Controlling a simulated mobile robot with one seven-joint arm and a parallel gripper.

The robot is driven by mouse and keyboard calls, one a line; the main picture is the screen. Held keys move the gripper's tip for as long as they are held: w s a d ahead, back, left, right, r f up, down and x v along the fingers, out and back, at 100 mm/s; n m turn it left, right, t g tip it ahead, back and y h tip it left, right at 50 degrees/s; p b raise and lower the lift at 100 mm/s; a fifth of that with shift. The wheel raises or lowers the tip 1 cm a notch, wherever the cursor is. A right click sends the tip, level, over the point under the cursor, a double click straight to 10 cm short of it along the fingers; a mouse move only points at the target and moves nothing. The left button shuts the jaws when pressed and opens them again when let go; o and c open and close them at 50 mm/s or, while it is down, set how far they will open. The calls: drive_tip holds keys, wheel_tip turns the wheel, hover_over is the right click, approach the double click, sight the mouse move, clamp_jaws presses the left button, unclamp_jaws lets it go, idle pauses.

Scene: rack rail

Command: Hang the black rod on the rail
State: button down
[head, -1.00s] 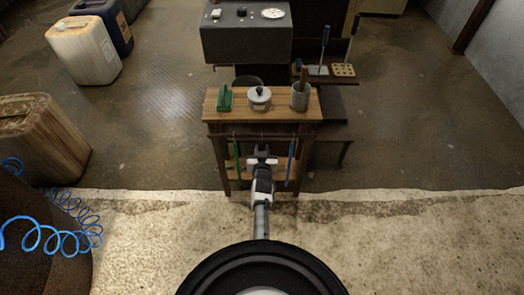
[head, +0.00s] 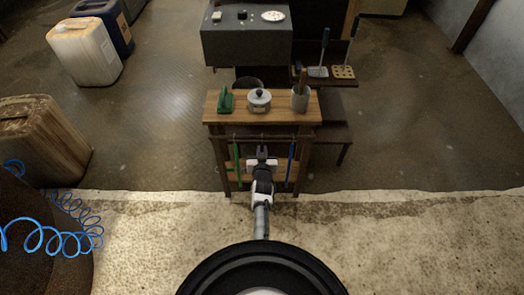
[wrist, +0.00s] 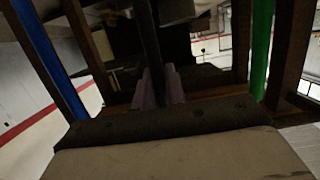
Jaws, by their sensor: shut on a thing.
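My gripper (head: 262,156) is in front of the wooden stand, below its top board. In the wrist view my fingers (wrist: 160,90) are shut on the black rod (wrist: 150,38), which extends away between them. In the head view the rod is too dark and small to make out. The rail (head: 275,137) runs under the front edge of the stand's top. A green rod (head: 237,165) hangs left of my gripper and a blue rod (head: 291,163) hangs right. The wrist view shows the blue rod (wrist: 48,55) at left and the green rod (wrist: 262,45) at right. Contact between black rod and rail cannot be told.
The stand's top (head: 235,117) carries a green item (head: 226,103), a lidded pot (head: 259,100) and a grey cup (head: 300,100). The stand's dark legs and lower shelf surround the space ahead. Open floor lies left of the stand.

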drive_tip(key=shift+s+r+p, duration=0.15)
drive_tip(key=shift+r+p, duration=0.3)
drive_tip(key=shift+s+r+p, duration=0.4)
drive_tip(key=shift+r+p, duration=0.05)
drive_tip(key=shift+p, duration=0.15)
drive_tip(key=f+p+v, duration=0.1)
drive_tip(key=p+v, duration=0.2)
drive_tip(key=v, duration=0.3)
drive_tip(key=shift+s+f+p, duration=0.25)
drive_tip(key=shift+s+p, duration=0.05)
drive_tip(key=shift+s, duration=0.3)
idle(1.0)
